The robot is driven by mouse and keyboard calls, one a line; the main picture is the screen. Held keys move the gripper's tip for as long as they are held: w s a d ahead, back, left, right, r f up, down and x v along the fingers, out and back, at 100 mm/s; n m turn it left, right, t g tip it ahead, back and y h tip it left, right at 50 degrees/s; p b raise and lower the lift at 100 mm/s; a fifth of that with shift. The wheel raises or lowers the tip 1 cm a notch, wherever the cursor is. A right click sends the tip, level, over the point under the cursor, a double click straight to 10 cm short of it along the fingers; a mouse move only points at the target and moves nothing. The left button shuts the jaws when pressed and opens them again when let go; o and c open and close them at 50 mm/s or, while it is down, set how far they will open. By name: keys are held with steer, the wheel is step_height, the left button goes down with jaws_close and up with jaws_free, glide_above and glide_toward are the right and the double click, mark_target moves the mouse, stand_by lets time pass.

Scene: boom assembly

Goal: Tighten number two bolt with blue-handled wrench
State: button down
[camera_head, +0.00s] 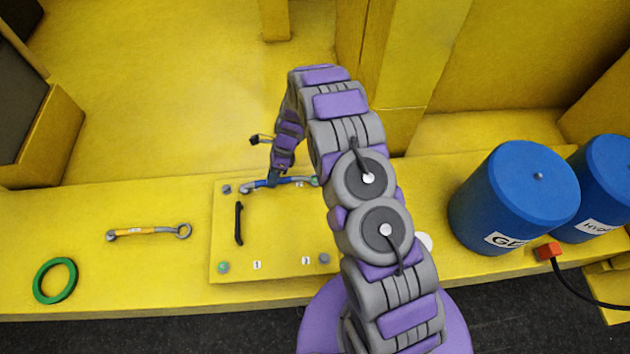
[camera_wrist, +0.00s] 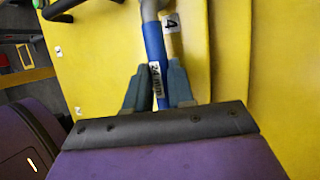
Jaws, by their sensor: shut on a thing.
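The blue-handled wrench (camera_head: 262,184) lies across the upper part of a raised yellow panel (camera_head: 280,235) in the head view. My gripper (camera_head: 273,182) is shut on its blue handle; the wrist view shows the handle (camera_wrist: 154,45), marked 24 mm, between my fingers (camera_wrist: 157,88). The wrench's left end is near, but apart from, the grey upper-left bolt (camera_head: 227,189). Its right end is beside a greenish upper-right bolt (camera_head: 316,181), partly hidden by my arm. I cannot read a number 2 label.
The panel also has a green lower-left bolt (camera_head: 223,267), a grey lower-right bolt (camera_head: 324,258) and a black handle (camera_head: 239,223). A yellow-handled wrench (camera_head: 145,232) and a green ring (camera_head: 55,281) lie left. Blue barrels (camera_head: 515,198) stand right.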

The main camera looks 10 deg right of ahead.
steer(key=shift+s+n, duration=0.5)
steer(key=shift+r, duration=0.15)
steer(key=shift+r+p, duration=0.6)
steer(key=shift+r, duration=1.3)
